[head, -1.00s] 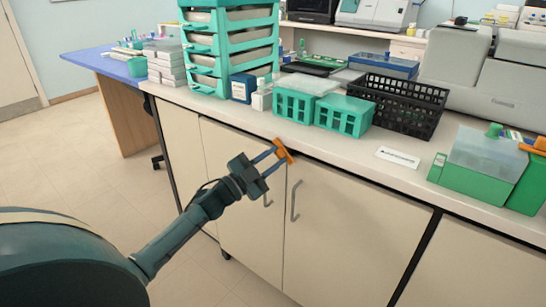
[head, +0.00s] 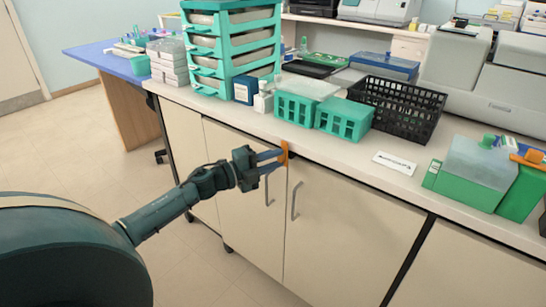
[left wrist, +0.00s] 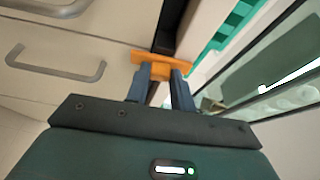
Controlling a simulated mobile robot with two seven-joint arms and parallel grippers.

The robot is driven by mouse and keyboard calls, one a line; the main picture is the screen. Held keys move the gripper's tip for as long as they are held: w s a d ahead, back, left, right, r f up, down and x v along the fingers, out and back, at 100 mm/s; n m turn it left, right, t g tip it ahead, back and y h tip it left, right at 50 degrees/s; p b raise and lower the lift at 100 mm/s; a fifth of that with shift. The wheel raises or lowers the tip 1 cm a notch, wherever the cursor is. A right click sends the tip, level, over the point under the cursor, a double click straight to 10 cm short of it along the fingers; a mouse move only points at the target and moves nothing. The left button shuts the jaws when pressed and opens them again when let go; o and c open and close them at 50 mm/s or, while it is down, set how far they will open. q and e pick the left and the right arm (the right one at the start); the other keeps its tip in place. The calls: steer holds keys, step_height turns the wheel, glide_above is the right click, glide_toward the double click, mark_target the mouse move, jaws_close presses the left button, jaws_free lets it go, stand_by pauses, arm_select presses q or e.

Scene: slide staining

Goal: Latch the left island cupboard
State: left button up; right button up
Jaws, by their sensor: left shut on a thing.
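The left island cupboard (head: 245,219) has two pale doors, both closed, with a metal handle on each side of the seam. An orange latch (head: 285,152) sits at the top of the seam, just under the counter edge. It stands upright in the head view and also shows in the left wrist view (left wrist: 165,62). My left gripper (head: 281,158) is shut on the orange latch, its two blue fingers on either side of it. The latch's far side is partly hidden by the fingers. My right gripper is not in view.
The counter (head: 345,160) above holds green racks (head: 343,119), a black basket (head: 397,105), a drawer tower (head: 232,50) and a green box (head: 470,172). The handles (head: 294,200) project just below the gripper. The floor in front of the cupboard is clear.

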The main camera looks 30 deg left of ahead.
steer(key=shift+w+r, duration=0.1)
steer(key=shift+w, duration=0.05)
arm_select(q)
steer(key=shift+m, duration=0.3)
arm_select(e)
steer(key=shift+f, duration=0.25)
arm_select(q)
steer(key=o, duration=1)
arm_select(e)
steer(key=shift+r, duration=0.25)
arm_select(q)
steer(key=v, duration=1.3)
steer(key=shift+r+p, duration=0.15)
steer(key=shift+p, duration=0.2)
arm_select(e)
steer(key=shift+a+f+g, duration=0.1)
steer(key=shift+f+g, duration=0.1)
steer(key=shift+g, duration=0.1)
